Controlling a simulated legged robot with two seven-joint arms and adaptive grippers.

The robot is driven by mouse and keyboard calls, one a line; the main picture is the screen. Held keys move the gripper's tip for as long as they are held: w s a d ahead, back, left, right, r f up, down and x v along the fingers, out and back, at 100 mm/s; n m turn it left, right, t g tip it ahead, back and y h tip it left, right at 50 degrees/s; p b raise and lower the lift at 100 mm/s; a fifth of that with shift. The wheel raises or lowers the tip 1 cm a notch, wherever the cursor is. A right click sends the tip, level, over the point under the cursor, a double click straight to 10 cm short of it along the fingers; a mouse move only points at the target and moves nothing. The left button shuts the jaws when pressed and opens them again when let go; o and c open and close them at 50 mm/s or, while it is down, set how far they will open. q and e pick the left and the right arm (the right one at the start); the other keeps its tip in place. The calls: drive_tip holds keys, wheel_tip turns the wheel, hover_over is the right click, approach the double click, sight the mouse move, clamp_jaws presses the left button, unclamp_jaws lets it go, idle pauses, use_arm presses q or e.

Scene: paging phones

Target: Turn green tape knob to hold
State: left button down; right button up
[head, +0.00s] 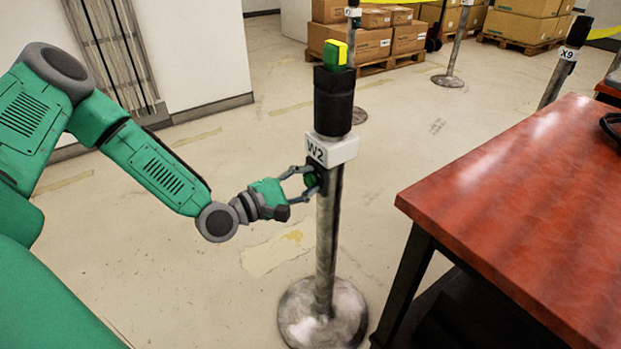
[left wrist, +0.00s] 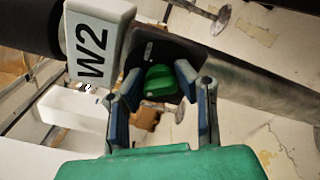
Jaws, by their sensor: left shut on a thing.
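The green knob (left wrist: 161,82) sits on a dark plate (left wrist: 165,55) below the white W2 label (head: 331,149) on a metal post (head: 325,245). In the head view, the knob is mostly hidden by my left gripper (head: 306,179), which reaches the post from the left. In the left wrist view, the blue-grey fingers of my left gripper (left wrist: 160,85) stand on either side of the knob, shut on it. The marks on the plate are too small to read. A green and yellow piece (head: 335,54) tops the post's black head (head: 333,98). My right gripper is not in view.
A red-topped table (head: 530,190) stands right of the post, with a gap of floor between. The post's round base (head: 322,316) rests on the floor. Another post labelled X9 (head: 567,55) stands behind the table. Boxes on pallets (head: 372,40) are at the back.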

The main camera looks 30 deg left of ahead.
use_arm(q)
drive_tip(key=m, duration=0.3)
drive_tip(key=shift+s+a+f+m+p, duration=0.1)
drive_tip(key=shift+a+f+m+p, duration=0.15)
drive_tip(key=shift+a+m+p, duration=0.1)
drive_tip(key=m+p, duration=0.1)
drive_tip(key=m, duration=0.2)
drive_tip(key=shift+m, duration=0.35)
drive_tip(key=m+p, duration=0.1)
drive_tip(key=m, duration=0.3)
drive_tip(key=shift+r, duration=0.1)
drive_tip(key=shift+r+m+p, duration=0.1)
drive_tip(key=shift+m+p, duration=0.45)
drive_tip(key=shift+m, duration=1.35)
drive_tip(key=c, duration=1.2)
unclamp_jaws()
